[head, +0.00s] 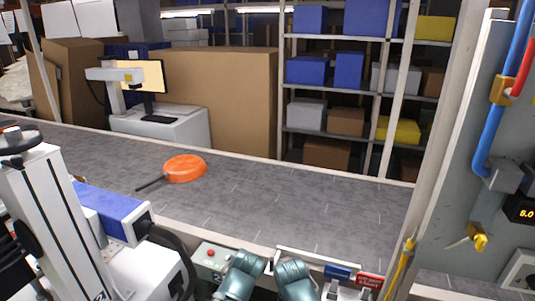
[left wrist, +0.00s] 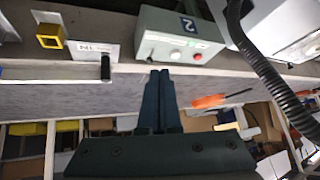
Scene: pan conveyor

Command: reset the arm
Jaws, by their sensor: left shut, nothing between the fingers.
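In the left wrist view my left gripper (left wrist: 161,74) has its two dark fingers pressed together, with nothing between them. The view is upside down, and the fingertips overlap the conveyor edge near a grey control box. In the head view two teal links of my arms show at the bottom edge, but no fingers are visible there. An orange pan (head: 186,168) lies on the grey conveyor (head: 300,205), its dark handle pointing to the lower left. The pan also shows in the left wrist view (left wrist: 209,102), apart from the gripper. My right gripper is out of view.
The control box (left wrist: 180,38) with a red button stands at the conveyor's near edge. A white and blue machine (head: 105,212) stands at the left, with a black hose. A grey panel with pipes (head: 490,150) rises at the right. Most of the belt is bare.

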